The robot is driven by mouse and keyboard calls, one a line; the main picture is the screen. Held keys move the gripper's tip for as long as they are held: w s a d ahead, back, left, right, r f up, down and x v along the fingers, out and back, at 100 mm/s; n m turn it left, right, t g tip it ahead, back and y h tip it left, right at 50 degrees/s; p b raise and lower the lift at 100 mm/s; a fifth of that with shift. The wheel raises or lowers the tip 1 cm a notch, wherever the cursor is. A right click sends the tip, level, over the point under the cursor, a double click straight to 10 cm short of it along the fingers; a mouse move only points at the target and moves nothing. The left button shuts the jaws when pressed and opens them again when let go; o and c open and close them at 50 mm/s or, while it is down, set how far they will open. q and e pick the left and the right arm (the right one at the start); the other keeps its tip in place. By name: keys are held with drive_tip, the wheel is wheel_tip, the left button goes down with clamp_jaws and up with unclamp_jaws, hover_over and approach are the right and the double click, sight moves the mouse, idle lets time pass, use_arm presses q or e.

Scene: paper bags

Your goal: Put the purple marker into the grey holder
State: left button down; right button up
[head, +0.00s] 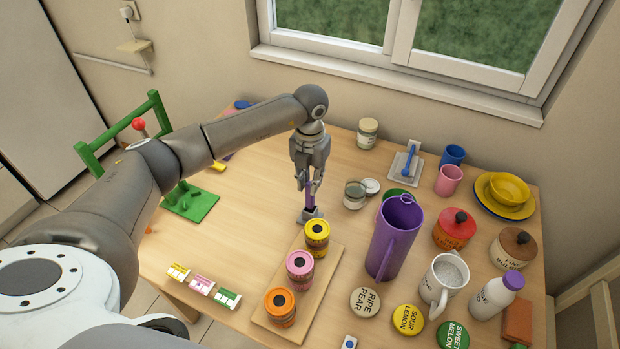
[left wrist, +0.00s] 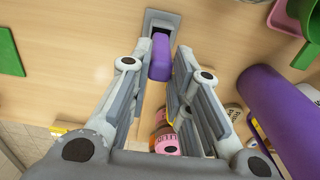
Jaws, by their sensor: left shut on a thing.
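The purple marker (head: 309,197) is between the fingers of my left gripper (head: 309,184) in the head view, upright with its lower end at the grey holder (head: 302,216). The left wrist view shows the purple marker (left wrist: 160,58) between the fingertips of the left gripper (left wrist: 157,75), its far end at the dark opening of the grey holder (left wrist: 168,20). My left gripper is shut on the marker. How deep the marker sits in the holder is hard to tell. My right gripper is not in view.
A wooden board (head: 322,262) with yellow, pink and orange tins stands just in front of the holder. A tall purple jug (head: 392,240) is to the right, and a green tray (head: 190,203) to the left. The table between tray and holder is clear.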

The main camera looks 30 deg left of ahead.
use_arm(q)
drive_tip(key=shift+f+b, duration=1.1)
drive_tip(key=shift+f, duration=0.45)
drive_tip(key=c, duration=1.3)
unclamp_jaws()
drive_tip(key=shift+o, duration=0.2)
drive_tip(key=shift+r, duration=0.15)
drive_tip(key=shift+r+p, duration=1.75)
drive_tip(key=shift+r, duration=0.7)
wheel_tip(320, 180, up, 12)
